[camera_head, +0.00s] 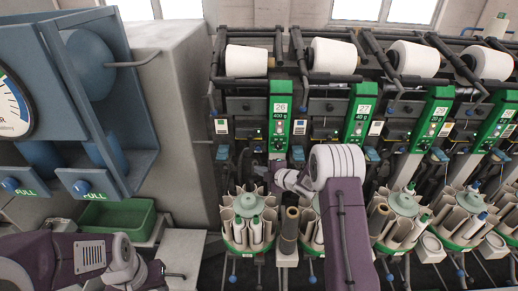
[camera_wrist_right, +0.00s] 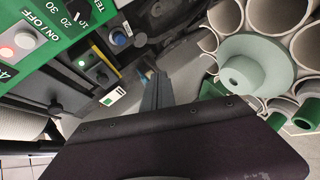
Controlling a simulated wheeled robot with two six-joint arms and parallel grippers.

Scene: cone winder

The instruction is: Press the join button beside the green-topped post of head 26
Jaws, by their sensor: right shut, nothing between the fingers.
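Head 26 has a green-fronted post (camera_head: 280,120) with a number label and small lights, left of the middle in the head view. My right gripper (camera_head: 262,171) is in front of and below this post, reaching in from the right. Its shut, empty fingers also show in the right wrist view (camera_wrist_right: 157,80). I cannot tell which control is the join button. My left arm is at lower left; its fingers are unclear.
A round magazine of tubes (camera_head: 247,204) stands below head 26; its pale green hub (camera_wrist_right: 245,70) is right of my fingers. White cones (camera_head: 246,61) sit above. Other heads continue rightward. A grey cabinet (camera_head: 178,110) and green bin (camera_head: 118,215) stand left.

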